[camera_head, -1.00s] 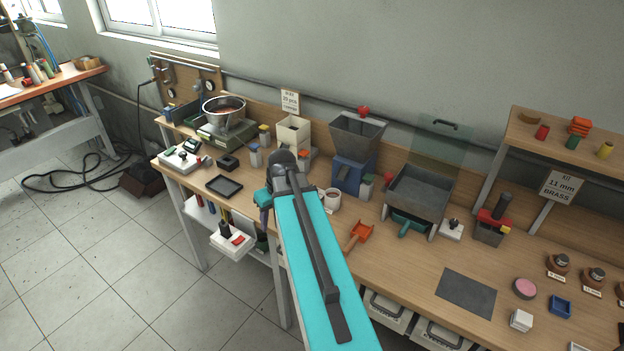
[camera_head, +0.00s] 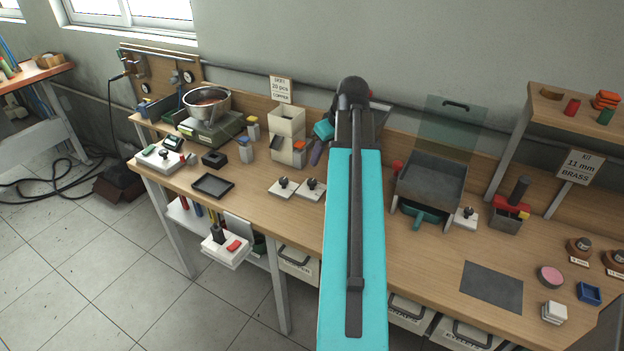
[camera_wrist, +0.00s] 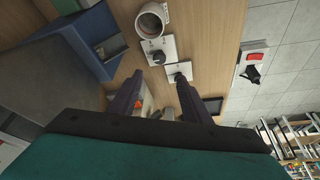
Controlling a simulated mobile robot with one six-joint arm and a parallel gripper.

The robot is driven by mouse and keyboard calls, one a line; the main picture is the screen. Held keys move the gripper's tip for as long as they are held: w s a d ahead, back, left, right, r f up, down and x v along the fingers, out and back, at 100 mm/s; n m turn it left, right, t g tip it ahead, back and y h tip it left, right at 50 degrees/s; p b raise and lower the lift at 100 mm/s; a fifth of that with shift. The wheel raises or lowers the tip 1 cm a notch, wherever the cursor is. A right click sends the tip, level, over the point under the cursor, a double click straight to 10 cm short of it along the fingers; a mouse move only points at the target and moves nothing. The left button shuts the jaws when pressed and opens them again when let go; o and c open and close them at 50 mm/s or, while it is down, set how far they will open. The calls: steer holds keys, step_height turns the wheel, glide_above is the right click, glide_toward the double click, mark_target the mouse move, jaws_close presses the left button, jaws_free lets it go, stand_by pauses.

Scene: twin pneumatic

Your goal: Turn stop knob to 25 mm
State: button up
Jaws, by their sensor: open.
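Two white plates with black knobs lie side by side on the bench: a left knob plate (camera_head: 283,188) and a right knob plate (camera_head: 311,190). Both also show in the wrist view, one farther up (camera_wrist: 158,49) and one lower (camera_wrist: 178,71). No scale is readable, so I cannot tell which is the stop knob. My gripper (camera_wrist: 159,77) is open and empty, its purple fingers pointing toward the bench; one fingertip overlaps the lower plate's knob in the picture. In the head view my arm hides most of the gripper, with a purple finger (camera_head: 317,153) showing.
A white mug (camera_wrist: 152,18) and a blue hopper stand (camera_wrist: 85,40) are close to the plates. A cream dispenser (camera_head: 287,125), a dark tray (camera_head: 212,187) and a grey bin (camera_head: 432,185) stand around. Another knob plate (camera_head: 466,218) is right of the bin.

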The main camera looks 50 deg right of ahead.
mark_target(312, 181)
steer(key=shift+w+f, duration=0.1)
steer(key=shift+f, duration=0.1)
stand_by(0.3)
steer(key=shift+p+x, duration=1.6)
steer(key=shift+x, duration=5.1)
steer(key=c, duration=1)
